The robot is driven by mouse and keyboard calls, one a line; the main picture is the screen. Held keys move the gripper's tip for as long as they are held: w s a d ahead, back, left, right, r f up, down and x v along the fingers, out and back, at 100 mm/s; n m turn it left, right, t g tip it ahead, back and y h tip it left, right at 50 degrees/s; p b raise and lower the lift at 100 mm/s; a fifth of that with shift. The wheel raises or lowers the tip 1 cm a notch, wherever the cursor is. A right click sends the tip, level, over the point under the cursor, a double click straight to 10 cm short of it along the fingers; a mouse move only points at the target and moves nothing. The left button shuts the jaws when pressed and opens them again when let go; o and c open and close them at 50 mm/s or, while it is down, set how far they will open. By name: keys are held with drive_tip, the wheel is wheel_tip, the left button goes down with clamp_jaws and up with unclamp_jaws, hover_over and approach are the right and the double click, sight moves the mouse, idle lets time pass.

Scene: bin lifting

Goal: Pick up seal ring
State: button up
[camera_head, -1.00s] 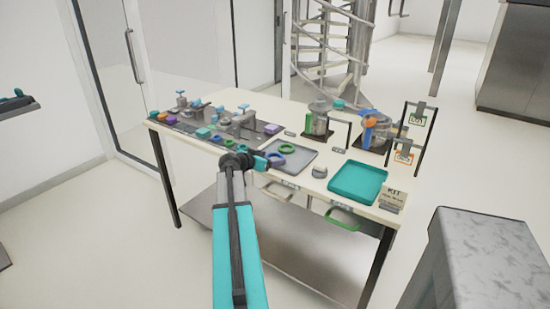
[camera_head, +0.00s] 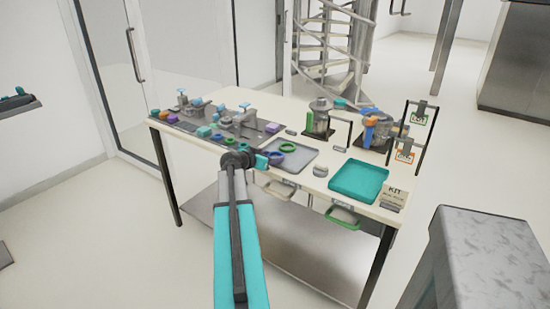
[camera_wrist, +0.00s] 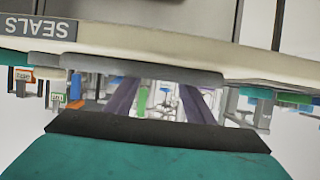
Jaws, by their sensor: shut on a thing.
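A dark blue seal ring (camera_head: 276,159) is at the left side of the grey tray in the head view, right at the tip of my gripper (camera_head: 263,162). My gripper is shut on this ring; the contact itself is small and partly hidden. A green ring (camera_head: 288,146) lies apart, just behind it on the tray. In the wrist view, my gripper's teal and dark body fills the bottom, and two dark purple strips slant above it.
The grey tray (camera_head: 300,160) lies on the table, with a SEALS label (camera_wrist: 38,28) upside down in the wrist view. Fixtures crowd the back left. A grey block (camera_head: 490,262) stands at front right.

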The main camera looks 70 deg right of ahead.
drive_tip(key=shift+r, duration=0.15)
drive_tip(key=shift+r+b, duration=0.45)
drive_tip(key=shift+r, duration=1)
drive_tip(key=shift+s+a+r, duration=0.15)
drive_tip(key=shift+s+a, duration=0.05)
drive_tip(key=shift+s, duration=0.05)
drive_tip(key=s+a+r+b, duration=0.1)
drive_tip(key=s+a+b, duration=0.7)
drive_tip(key=s, duration=0.3)
drive_tip(key=shift+s+a+r+b, duration=0.15)
drive_tip(key=shift+s+a+b, duration=0.15)
drive_tip(key=shift+a, duration=0.6)
drive_tip(key=shift+a+r, duration=0.1)
drive_tip(key=shift+r, duration=0.05)
